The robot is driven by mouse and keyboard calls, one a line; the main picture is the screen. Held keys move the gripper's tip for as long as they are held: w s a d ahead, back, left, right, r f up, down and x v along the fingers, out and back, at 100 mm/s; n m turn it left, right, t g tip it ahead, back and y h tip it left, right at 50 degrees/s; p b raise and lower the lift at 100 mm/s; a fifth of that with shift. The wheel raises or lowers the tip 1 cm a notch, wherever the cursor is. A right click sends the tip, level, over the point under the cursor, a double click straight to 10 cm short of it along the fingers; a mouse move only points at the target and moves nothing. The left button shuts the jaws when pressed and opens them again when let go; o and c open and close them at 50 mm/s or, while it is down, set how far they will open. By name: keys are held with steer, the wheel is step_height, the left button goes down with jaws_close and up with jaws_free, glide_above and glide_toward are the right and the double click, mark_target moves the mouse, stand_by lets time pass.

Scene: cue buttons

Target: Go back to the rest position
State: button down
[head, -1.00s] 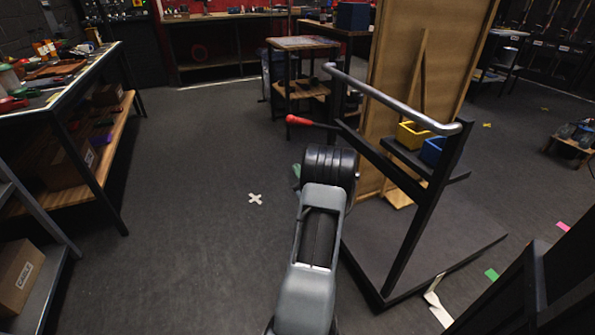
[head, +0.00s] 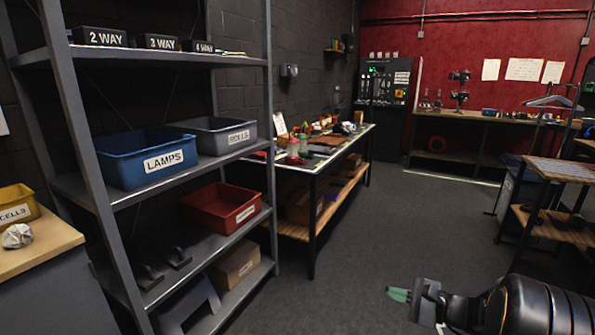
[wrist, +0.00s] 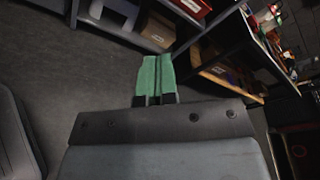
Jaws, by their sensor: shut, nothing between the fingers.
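My gripper (head: 399,295) shows at the lower right of the head view, with green fingertips pointing left over the open floor. In the wrist view the two green fingers (wrist: 155,75) lie side by side, closed together with nothing between them. The gripper is clear of the shelf and the workbench. No cue buttons can be made out for certain in these frames.
A grey shelf rack (head: 88,130) at left holds a blue LAMPS bin (head: 125,172), a grey bin (head: 205,142) and a red bin (head: 205,212). A cluttered workbench (head: 318,166) stands behind it. The middle floor (head: 385,235) is free.

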steer(key=s+a+r+n+g+h+p, duration=0.5)
steer(key=s+a+r+n+g+p, duration=0.35)
steer(key=s+a+r, duration=0.2)
steer(key=s+r+n+t+h+p, duration=0.2)
steer(key=s+r+n+h+p, duration=0.1)
steer(key=r+n+h+p, duration=0.4)
steer(key=shift+d+r+n+p, duration=0.4)
steer(key=shift+r+n, duration=0.1)
steer(key=shift+n, duration=0.15)
